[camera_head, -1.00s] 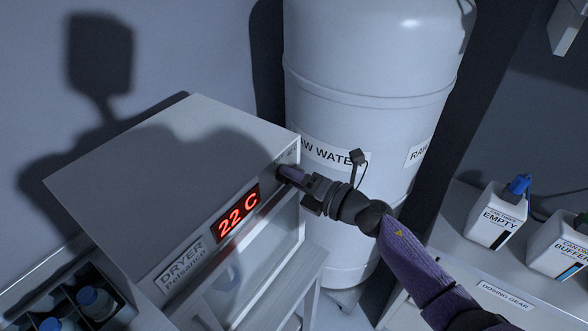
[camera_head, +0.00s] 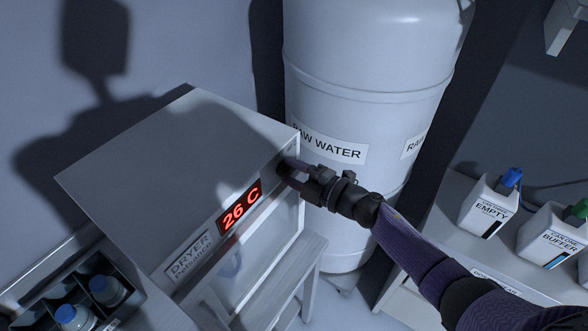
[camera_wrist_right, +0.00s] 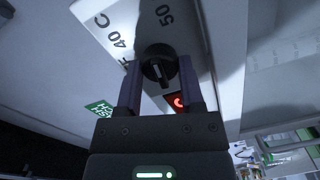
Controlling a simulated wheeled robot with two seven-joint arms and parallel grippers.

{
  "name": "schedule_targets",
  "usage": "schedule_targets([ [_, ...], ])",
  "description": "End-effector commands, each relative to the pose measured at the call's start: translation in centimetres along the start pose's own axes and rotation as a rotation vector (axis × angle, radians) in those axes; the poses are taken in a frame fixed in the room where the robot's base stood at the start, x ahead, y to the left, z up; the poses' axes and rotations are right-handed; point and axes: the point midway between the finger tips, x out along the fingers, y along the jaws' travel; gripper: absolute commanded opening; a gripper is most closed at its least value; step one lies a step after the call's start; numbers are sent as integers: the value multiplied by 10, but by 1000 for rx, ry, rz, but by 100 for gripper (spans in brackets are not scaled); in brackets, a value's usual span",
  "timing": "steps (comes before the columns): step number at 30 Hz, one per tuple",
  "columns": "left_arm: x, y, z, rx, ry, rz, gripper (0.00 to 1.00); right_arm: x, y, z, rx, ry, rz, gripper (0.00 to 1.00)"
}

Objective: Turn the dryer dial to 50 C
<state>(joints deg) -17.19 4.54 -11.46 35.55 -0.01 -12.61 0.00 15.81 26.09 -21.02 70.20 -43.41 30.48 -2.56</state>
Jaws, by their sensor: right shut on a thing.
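The dryer (camera_head: 190,165) is a grey box on the left in the head view, and its red display (camera_head: 240,208) reads 26 C. My right gripper (camera_head: 288,170) is at the right end of the dryer's front panel, shut on the dial, which it mostly hides there. In the right wrist view the black dryer dial (camera_wrist_right: 158,68) sits between the two fingers of my right gripper (camera_wrist_right: 160,88), under printed marks 40 and 50. A pale line shows on the dial's face. My left gripper is not in view.
A large white raw water tank (camera_head: 370,90) stands right behind the dryer. A bench at right holds a white can marked empty (camera_head: 490,208) and a buffer can (camera_head: 555,235). A black crate (camera_head: 85,290) with blue-capped bottles is at lower left.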

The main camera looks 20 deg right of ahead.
Motion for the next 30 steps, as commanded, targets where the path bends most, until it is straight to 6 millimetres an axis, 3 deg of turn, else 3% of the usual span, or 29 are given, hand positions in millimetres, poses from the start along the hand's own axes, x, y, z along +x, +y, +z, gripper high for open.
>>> schedule_targets([
  [19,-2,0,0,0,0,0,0,0,-1,0,46,1,-1,0],
  [20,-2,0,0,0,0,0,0,0,-1,0,46,1,-1,53],
  [21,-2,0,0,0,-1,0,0,0,-1,0,46,1,-1,61],
  [24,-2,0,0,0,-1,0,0,0,-1,0,45,1,-1,82],
  [30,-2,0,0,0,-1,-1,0,0,0,0,45,2,-1,84],
])
